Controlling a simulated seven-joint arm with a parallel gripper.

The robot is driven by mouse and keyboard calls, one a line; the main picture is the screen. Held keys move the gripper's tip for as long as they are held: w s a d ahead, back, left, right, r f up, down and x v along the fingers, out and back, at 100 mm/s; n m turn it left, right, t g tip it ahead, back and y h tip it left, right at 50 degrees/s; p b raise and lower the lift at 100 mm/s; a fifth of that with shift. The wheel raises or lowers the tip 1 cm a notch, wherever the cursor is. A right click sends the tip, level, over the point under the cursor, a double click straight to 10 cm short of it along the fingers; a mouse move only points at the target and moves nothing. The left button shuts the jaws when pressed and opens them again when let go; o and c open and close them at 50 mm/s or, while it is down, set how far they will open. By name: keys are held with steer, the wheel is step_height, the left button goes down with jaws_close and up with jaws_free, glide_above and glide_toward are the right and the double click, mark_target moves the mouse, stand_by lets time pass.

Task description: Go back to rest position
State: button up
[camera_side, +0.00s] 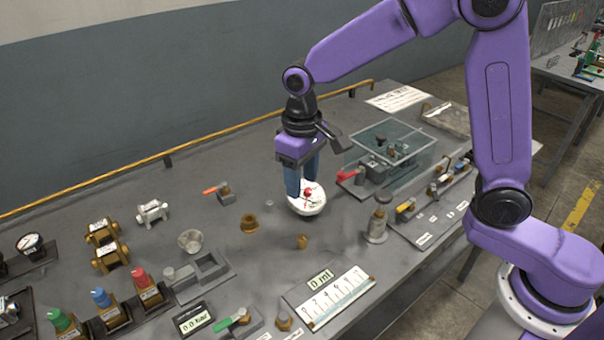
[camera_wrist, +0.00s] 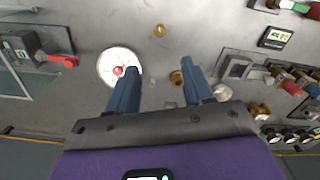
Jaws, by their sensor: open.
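My gripper (camera_side: 305,180) points down over the grey table (camera_side: 340,245), near a round white dial (camera_side: 308,204) with a red centre. In the wrist view my gripper (camera_wrist: 160,85) has its two blue fingers spread apart with nothing held between them. The white dial (camera_wrist: 119,66) lies beside the left finger there. From these views I cannot tell whether a finger touches the dial. A brass fitting (camera_wrist: 177,78) shows near the right finger.
A clear case (camera_side: 392,155) and a red-handled valve (camera_side: 352,174) stand right of my gripper. Coloured-knob valves (camera_side: 102,298) and gauges crowd the front left. A metal cylinder (camera_side: 377,226) stands at the right. A yellow rail (camera_side: 180,152) runs along the back edge.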

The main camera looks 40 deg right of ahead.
steer(key=shift+r, duration=0.25)
steer(key=s+d+n, duration=0.4)
steer(key=s+d, duration=0.3)
steer(key=s, duration=0.6)
steer(key=s+d+r+n, duration=0.1)
steer(key=s+d+n, duration=0.4)
steer(key=s, duration=0.8)
steer(key=shift+d, duration=0.9)
steer(key=shift+r, duration=0.1)
